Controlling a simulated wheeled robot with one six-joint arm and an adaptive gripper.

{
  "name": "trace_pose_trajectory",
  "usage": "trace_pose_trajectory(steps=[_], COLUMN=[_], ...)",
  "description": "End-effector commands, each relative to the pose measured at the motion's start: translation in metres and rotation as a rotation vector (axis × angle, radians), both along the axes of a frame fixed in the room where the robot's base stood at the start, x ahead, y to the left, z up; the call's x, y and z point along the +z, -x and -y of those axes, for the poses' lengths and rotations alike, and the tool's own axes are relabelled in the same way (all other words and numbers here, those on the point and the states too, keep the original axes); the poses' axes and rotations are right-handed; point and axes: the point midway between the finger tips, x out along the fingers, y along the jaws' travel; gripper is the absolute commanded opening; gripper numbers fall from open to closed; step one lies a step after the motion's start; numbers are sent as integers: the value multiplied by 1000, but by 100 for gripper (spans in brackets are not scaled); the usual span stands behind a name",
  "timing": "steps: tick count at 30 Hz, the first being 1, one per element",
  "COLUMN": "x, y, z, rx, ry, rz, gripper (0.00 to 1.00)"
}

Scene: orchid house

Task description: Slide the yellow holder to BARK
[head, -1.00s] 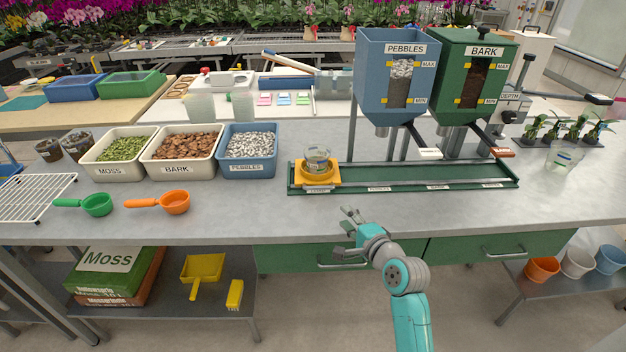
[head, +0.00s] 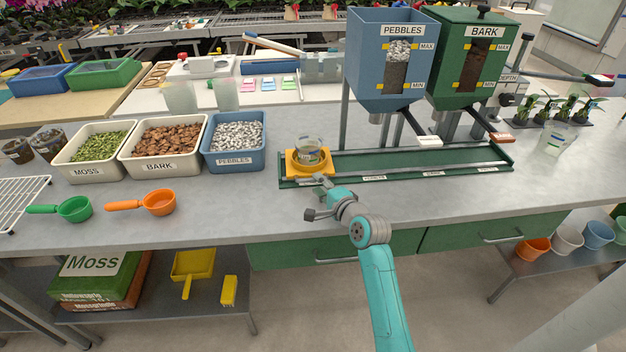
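The yellow holder (head: 294,169) sits at the left end of the green rail tray (head: 404,172), with a clear cup (head: 308,153) standing in it. The rail's front edge has several small labels, too small to read surely. The green BARK hopper (head: 474,62) stands behind the rail, right of the blue PEBBLES hopper (head: 391,55). My gripper (head: 313,196) is at the rail's front edge, just in front of the holder. One finger reaches up close to the holder's front; I cannot tell whether it touches. The fingers look spread apart with nothing between them.
Bins of moss (head: 97,154), bark (head: 163,146) and pebbles (head: 235,141) stand left of the rail. A green scoop (head: 75,209) and an orange scoop (head: 158,203) lie in front. Hopper levers (head: 429,140) overhang the rail. The bench front is clear on the right.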

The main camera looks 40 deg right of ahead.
Motion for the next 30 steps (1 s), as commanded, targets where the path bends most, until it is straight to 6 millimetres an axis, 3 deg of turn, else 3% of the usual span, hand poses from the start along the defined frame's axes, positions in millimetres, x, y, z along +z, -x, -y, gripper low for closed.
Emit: trace_pose_trajectory(steps=[3,9,20,24,25,30], x=[-3,-7,-8,-8,-8,-8], y=[-18,-35,-38,-38,-38,-38], z=[3,6,7,7,7,7], rx=[2,1,1,1,1,1], ry=[-1,0,0,0,0,0], rz=[-1,0,-1,-1,-1,-1], gripper=[39,39,39,4,0,0])
